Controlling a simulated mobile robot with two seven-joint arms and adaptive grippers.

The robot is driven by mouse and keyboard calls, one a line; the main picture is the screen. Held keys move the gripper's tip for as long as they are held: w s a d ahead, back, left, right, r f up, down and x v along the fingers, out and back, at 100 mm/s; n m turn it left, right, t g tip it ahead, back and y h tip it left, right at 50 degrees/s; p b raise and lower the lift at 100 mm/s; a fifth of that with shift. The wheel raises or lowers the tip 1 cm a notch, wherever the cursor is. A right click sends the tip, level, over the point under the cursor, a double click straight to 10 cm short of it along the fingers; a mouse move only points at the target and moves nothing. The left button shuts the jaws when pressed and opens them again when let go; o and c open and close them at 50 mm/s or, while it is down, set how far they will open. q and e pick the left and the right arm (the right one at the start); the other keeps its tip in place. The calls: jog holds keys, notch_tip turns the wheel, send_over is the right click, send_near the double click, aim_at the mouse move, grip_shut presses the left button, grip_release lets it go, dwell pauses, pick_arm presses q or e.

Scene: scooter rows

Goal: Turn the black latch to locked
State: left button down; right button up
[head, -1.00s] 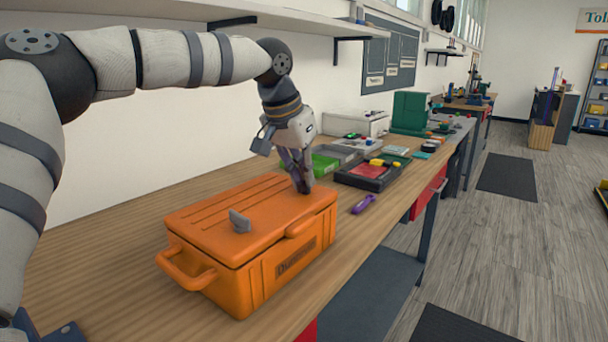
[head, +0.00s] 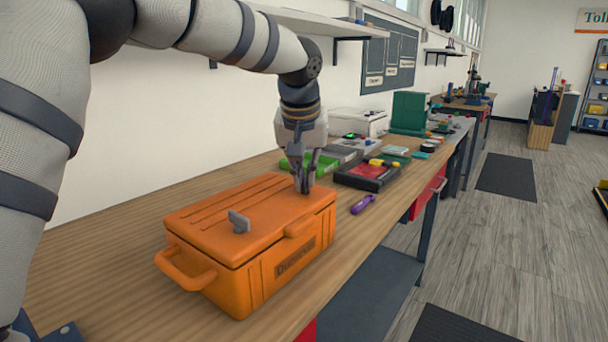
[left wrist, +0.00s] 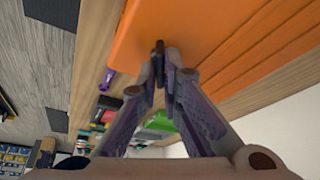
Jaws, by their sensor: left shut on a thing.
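An orange case (head: 240,245) with a ribbed lid stands on the wooden bench, its lid down. A grey latch (head: 239,221) stands up on the lid's near end. My left gripper (head: 304,186) points down at the lid's far end, its fingers close together. In the left wrist view my left gripper (left wrist: 166,62) is shut on the small black latch (left wrist: 159,47), which sits against the orange lid. In the head view the fingers mostly hide the black latch, and I cannot tell its exact angle there. My right gripper is not in view.
A purple-handled tool (head: 362,204) lies on the bench to the right of the case. Behind the gripper are a green bin (head: 325,165) and a dark tray (head: 365,180) with yellow and red items. A shelf (head: 300,20) runs along the wall above.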

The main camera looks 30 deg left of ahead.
pick_arm(q)
jog(key=n+y, duration=0.1)
jog(key=n, duration=0.1)
jog(key=shift+w+n+g, duration=0.1)
jog(key=shift+n+g, duration=0.2)
jog(key=shift+n, duration=0.1)
jog(key=n, duration=0.2)
jog(key=shift+d+n+g+y, duration=0.1)
jog(key=shift+n+g+y, duration=0.2)
jog(key=shift+g+y, duration=0.1)
jog(key=n, duration=0.1)
jog(key=n+g+b, duration=0.1)
jog(key=n, duration=0.1)
jog(key=shift+w+f+y, duration=0.15)
jog(key=shift+f+y, duration=0.05)
jog(key=shift+y, duration=0.1)
jog(key=shift+n+g+b, duration=0.45)
jog(key=shift+n+g, duration=0.15)
jog(key=shift+n, duration=0.7)
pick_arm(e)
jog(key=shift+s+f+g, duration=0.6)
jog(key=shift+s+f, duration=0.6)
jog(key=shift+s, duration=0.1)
pick_arm(q)
jog(key=shift+d+r, duration=0.1)
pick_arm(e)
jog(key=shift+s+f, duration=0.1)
